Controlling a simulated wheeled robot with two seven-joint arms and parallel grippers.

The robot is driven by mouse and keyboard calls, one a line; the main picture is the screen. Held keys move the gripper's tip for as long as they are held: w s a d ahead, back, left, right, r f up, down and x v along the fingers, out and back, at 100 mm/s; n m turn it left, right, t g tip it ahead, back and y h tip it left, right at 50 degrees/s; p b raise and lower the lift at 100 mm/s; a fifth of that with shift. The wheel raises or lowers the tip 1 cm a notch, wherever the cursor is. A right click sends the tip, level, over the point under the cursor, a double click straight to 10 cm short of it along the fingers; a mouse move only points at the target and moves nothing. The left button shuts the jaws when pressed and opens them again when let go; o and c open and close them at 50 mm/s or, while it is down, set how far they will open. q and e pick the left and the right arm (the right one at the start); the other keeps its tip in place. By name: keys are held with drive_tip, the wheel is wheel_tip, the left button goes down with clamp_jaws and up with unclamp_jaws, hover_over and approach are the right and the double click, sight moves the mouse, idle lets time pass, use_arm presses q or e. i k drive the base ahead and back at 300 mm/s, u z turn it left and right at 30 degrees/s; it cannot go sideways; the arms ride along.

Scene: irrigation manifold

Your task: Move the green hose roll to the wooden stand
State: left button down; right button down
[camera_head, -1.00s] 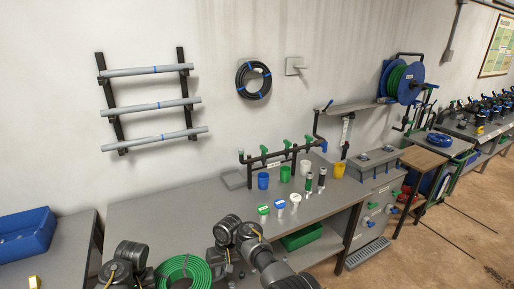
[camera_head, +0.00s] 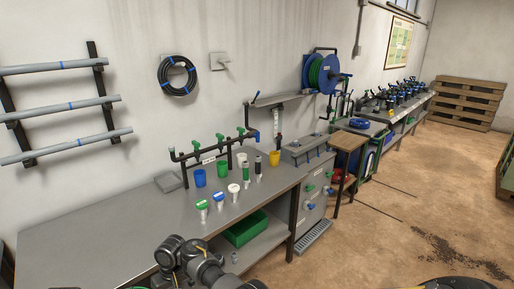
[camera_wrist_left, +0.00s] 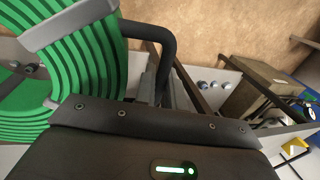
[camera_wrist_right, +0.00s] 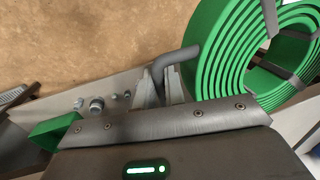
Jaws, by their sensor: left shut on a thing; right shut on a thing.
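The green hose roll (camera_wrist_left: 92,65) fills the left of the left wrist view, with grey straps around its coils. It also fills the upper right of the right wrist view (camera_wrist_right: 240,55). My left gripper (camera_wrist_left: 155,82) is shut on a dark bent handle at one side of the roll. My right gripper (camera_wrist_right: 166,88) is shut on a similar grey handle at the other side. The roll is held up above the ground. In the head view both gripper tips are out of frame. The wooden stand (camera_head: 349,141) has a bare, flat top and stands beyond the bench's right end.
The grey bench (camera_head: 110,225) carries several cups and fittings below a pipe manifold (camera_head: 215,150). A grey cabinet (camera_head: 313,195) stands between bench and wooden stand. A blue reel (camera_head: 325,72) hangs above. Open floor (camera_head: 400,205) lies to the right.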

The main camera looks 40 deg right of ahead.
sight(345, 139)
drive_tip(key=z, duration=0.5)
drive_tip(key=k, duration=0.6)
drive_tip(key=z, duration=1.2)
drive_tip(key=i, duration=1)
drive_tip(key=z, duration=0.85)
drive_tip(key=i, duration=1.1)
drive_tip(key=z, duration=0.45)
drive_tip(key=i, duration=3.4)
drive_tip(key=u, duration=0.75)
drive_tip(key=i, duration=0.9)
drive_tip(key=u, duration=0.7)
